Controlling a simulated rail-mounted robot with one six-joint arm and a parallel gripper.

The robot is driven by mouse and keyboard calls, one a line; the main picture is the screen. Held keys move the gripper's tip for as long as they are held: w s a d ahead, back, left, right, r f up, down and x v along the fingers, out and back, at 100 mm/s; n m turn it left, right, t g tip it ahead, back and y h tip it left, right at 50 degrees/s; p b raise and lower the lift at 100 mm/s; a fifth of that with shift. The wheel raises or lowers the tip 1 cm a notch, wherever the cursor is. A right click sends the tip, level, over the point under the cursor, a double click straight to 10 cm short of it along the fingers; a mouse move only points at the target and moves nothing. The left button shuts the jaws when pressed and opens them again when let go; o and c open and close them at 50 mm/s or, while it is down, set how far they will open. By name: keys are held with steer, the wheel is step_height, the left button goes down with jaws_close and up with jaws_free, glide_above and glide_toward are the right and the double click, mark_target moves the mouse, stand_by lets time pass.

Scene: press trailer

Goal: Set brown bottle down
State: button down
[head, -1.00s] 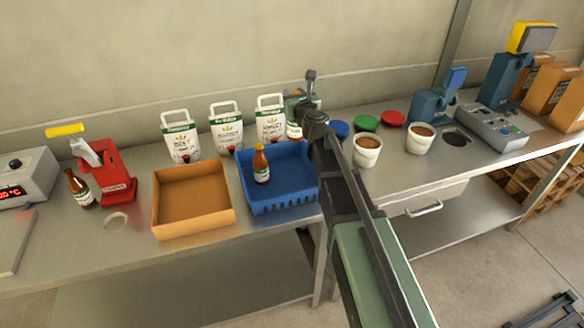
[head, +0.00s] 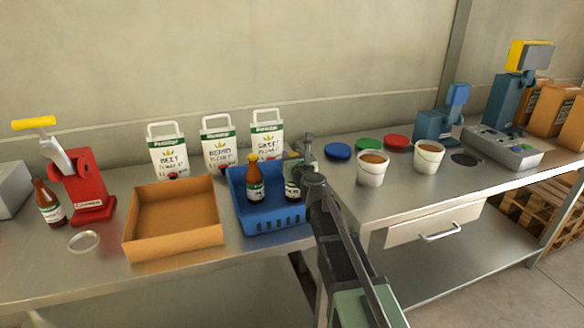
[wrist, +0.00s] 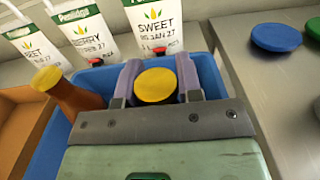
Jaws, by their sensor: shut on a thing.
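My gripper (wrist: 156,86) is shut on the brown bottle (head: 291,188), around its yellow cap (wrist: 155,86) in the wrist view. In the head view this bottle is upright inside the right part of the blue crate (head: 268,225), with its upper part hidden by my gripper. I cannot tell whether its base touches the crate floor. A second brown bottle (head: 255,181) with a yellow cap stands to its left in the crate. It also shows at the left of the wrist view (wrist: 72,98).
An open cardboard box (head: 172,245) stands left of the crate. White pouches (head: 219,148) stand behind. A red press (head: 80,185) and another brown bottle (head: 48,203) are at the left. White tubs (head: 372,170) and coloured lids (head: 368,144) are to the right.

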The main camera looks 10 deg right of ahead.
steer(key=shift+f, duration=0.1)
steer(key=c, duration=0.8)
jaws_free()
steer(key=shift+r, duration=0.25)
steer(key=s, duration=0.4)
steer(key=s+d, duration=0.1)
steer(key=s, duration=0.7)
steer(key=shift+d, duration=0.25)
